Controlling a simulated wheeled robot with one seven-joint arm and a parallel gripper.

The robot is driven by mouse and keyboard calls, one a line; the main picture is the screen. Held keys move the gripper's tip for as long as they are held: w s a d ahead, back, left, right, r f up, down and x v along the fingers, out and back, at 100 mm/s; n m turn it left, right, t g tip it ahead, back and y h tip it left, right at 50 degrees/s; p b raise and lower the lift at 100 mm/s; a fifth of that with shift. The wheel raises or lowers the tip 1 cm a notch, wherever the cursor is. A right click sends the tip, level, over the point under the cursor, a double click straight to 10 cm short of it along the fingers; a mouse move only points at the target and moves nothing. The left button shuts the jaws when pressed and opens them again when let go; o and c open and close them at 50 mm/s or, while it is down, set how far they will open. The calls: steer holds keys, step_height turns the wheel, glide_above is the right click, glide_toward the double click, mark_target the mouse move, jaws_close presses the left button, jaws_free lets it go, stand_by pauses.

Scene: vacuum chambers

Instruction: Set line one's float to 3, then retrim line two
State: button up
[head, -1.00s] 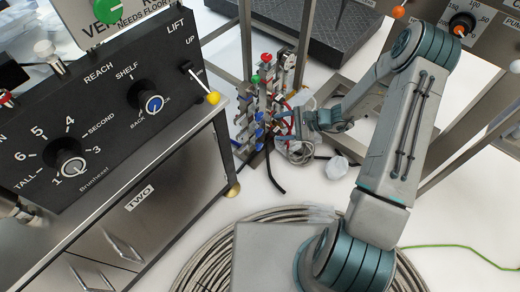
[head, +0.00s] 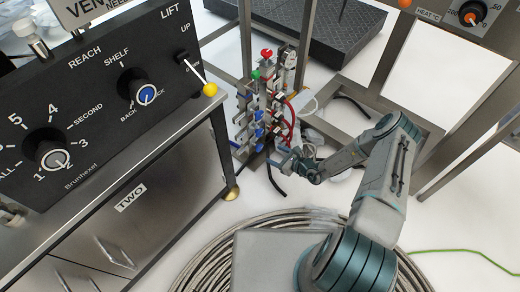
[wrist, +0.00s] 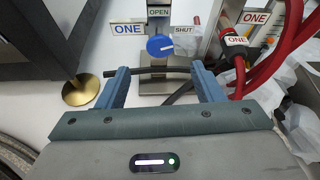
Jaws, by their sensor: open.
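In the wrist view, a round blue knob (wrist: 160,46) with a white pointer mark stands on a metal fitting between a ONE label (wrist: 128,28), an OPEN label (wrist: 159,12) and a SHUT label (wrist: 184,30). My gripper (wrist: 161,74) is open and empty, its two blue-grey fingers either side of and short of the knob, apart from it. In the head view, my gripper (head: 283,158) is low beside the valve stand (head: 262,105), which carries several blue knobs, a red knob and a green knob.
Red hoses (wrist: 283,50) tagged ONE rise close on the right in the wrist view. A dark tube (wrist: 178,90) crosses between the fingers. Cabinet TWO (head: 150,215), with its dial panel, stands left; a coiled hose (head: 215,245) lies on the floor. A metal frame stands right.

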mark_target(261, 148)
steer(key=b+x, duration=0.3)
steer(key=x, duration=0.6)
steer(key=shift+w+a+f+b, duration=0.15)
steer(key=shift+a+f+b, duration=0.15)
steer(key=shift+b, duration=0.1)
steer(key=shift+w+a, duration=0.3)
steer(key=shift+w, duration=0.05)
steer(key=c, duration=1)
